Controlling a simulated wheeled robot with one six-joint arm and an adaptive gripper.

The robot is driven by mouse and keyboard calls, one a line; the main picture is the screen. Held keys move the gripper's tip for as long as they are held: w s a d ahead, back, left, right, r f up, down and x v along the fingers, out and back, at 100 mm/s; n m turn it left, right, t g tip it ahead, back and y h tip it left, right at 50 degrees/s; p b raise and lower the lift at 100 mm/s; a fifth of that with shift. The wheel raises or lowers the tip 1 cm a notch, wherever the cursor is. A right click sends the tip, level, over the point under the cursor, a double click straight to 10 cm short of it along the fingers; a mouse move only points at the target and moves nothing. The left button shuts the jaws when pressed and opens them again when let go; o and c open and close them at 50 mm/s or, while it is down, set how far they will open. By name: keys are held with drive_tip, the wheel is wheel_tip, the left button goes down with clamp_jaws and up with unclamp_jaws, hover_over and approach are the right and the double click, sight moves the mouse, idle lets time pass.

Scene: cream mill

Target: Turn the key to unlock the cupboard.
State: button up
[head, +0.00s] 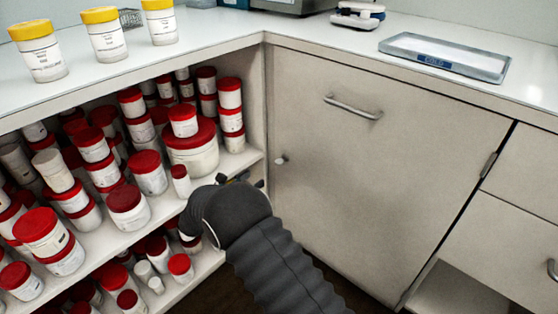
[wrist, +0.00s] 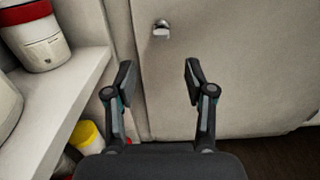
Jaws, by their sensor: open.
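The cupboard door (head: 350,170) is a shut cream panel with a bar handle (head: 353,107) near its top. The key (head: 283,160) is a small metal piece in the lock at the door's left edge. It also shows in the wrist view (wrist: 161,28), beyond the fingertips and about midway between them. My gripper (wrist: 158,75) is open and empty, with its two fingers apart, facing the door below the key. In the head view my dark arm hides most of my gripper (head: 240,178), which is near the shelf's right end.
Open shelves (head: 215,177) full of red-lidded jars stand close on the left, and their edge runs near my gripper. The counter (head: 300,32) above holds yellow-lidded jars (head: 105,35) and a shallow tray (head: 445,57).

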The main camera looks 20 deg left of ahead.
sight(277, 163)
drive_tip(key=p+x, duration=0.1)
drive_tip(key=x, duration=1.2)
drive_tip(key=shift+w+d, duration=0.1)
drive_tip(key=shift+d, duration=0.05)
clamp_jaws()
